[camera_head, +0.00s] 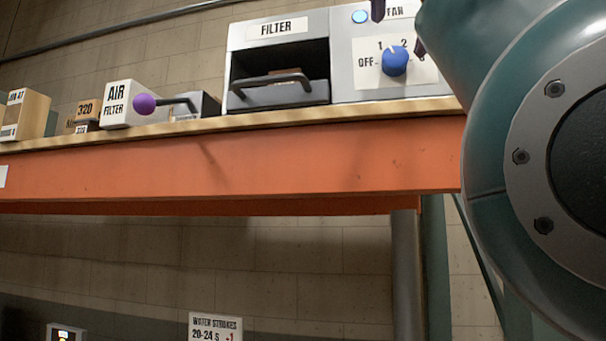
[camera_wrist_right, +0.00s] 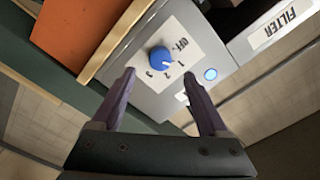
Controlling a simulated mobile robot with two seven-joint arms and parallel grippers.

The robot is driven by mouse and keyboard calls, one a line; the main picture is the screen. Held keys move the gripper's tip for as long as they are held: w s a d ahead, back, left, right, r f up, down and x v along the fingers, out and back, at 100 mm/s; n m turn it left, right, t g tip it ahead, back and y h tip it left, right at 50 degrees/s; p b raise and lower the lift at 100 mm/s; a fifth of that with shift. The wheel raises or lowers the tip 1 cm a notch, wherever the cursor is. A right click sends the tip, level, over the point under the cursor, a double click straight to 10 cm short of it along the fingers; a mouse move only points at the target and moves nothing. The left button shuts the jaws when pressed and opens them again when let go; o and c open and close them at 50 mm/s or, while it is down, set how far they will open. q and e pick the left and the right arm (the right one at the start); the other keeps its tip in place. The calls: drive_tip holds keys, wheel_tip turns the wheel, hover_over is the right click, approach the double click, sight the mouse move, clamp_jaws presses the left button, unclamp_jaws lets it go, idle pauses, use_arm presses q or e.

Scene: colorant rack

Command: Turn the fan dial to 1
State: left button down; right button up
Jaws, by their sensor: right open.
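The blue fan dial (camera_head: 394,61) sits on a white label plate with OFF, 1 and 2 readable, on the front of the grey fan box (camera_head: 345,75). The dial also shows in the right wrist view (camera_wrist_right: 162,60). I cannot tell for sure which mark its pointer faces. My right gripper (camera_head: 399,28) is open, its purple fingertips apart near the dial. In the right wrist view the fingers (camera_wrist_right: 159,74) lie on either side of the dial's image, with nothing between them. Contact with the dial is not visible. My left gripper is not in view.
A lit blue button (camera_head: 360,16) is above the dial. The filter box (camera_head: 279,62) with a dark handle stands to the left. My right arm covers the right side.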

use_arm(q)
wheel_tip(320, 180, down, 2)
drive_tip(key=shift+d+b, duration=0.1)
drive_tip(key=shift+b, duration=0.4)
use_arm(e)
drive_tip(key=v, duration=0.3)
drive_tip(key=shift+s, duration=0.15)
